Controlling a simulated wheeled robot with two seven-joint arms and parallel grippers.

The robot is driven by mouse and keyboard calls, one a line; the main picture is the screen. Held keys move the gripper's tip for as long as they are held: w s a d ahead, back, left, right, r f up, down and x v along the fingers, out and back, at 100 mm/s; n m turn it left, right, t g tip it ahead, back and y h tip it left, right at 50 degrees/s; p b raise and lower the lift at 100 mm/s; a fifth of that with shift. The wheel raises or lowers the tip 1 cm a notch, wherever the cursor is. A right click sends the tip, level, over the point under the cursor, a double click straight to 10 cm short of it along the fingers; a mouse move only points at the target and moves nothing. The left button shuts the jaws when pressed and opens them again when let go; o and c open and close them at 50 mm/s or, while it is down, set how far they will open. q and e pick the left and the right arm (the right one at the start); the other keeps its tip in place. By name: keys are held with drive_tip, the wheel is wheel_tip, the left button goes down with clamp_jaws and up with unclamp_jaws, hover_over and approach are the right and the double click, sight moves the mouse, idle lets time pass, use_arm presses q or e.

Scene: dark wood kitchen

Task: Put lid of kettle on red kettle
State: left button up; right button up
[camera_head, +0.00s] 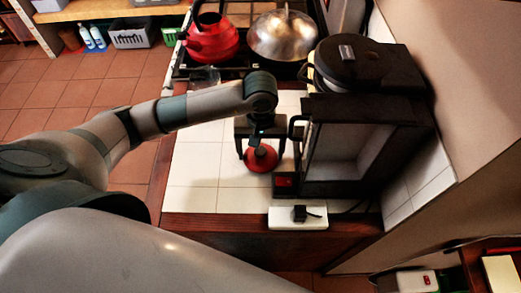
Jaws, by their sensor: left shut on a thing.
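The red kettle (211,42) stands on the stove at the top of the head view, its top opening uncovered. The red lid (261,159) is at the white tiled counter, nearer to me than the stove. My left gripper (259,150) points down with its dark fingers around the lid's top and is shut on it. I cannot tell whether the lid touches the counter or is slightly above it. My right gripper is not in view.
A metal domed pot (283,38) stands on the stove right of the kettle. A black coffee machine (355,120) stands close to the right of my left gripper. A white power strip (297,218) lies at the counter's front edge. Tiles left of the gripper are clear.

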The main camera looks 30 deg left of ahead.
sight(261, 151)
use_arm(q)
drive_tip(key=shift+f, duration=0.15)
drive_tip(key=o, duration=1.1)
drive_tip(key=shift+c, duration=0.2)
drive_tip(key=shift+r, duration=0.2)
drive_tip(key=shift+r, duration=0.1)
drive_tip(key=shift+r, duration=0.3)
wheel_tip(261, 151, up, 10)
drive_tip(key=b, duration=0.4)
drive_tip(key=shift+f, duration=0.2)
drive_tip(key=shift+r, duration=0.8)
